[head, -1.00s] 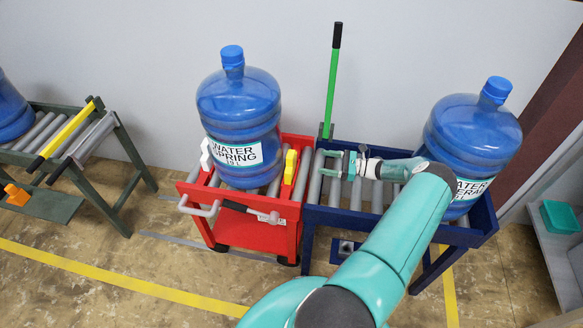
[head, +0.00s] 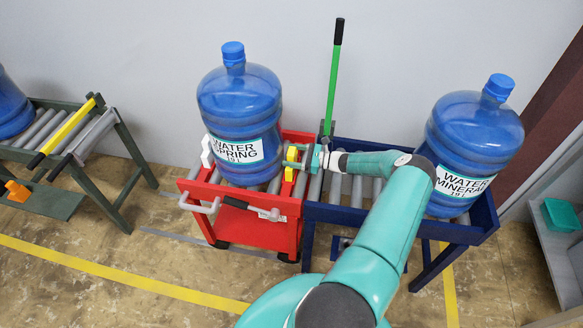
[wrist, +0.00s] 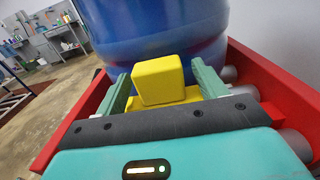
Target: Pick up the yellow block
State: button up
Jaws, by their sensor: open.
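The yellow block (wrist: 158,81) stands at the right side of the red cart, beside the blue jug marked Water Spring. In the head view the block (head: 291,160) shows small at the tips of my gripper (head: 298,156). In the wrist view my gripper (wrist: 160,88) is open, with one green finger on each side of the block. Small gaps seem to show between block and fingers. The lower part of the block widens into a yellow base, partly hidden by my gripper's dark front edge.
The Water Spring jug (head: 240,110) stands close behind the block on the red cart (head: 283,232). A second jug (head: 470,140) stands on the blue roller conveyor (head: 420,225). A green-handled pole (head: 334,85) rises behind. A white block (head: 207,150) sits on the cart's left side.

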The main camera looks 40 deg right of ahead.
grip_shut()
dwell(0.3)
jog(key=shift+r, duration=0.1)
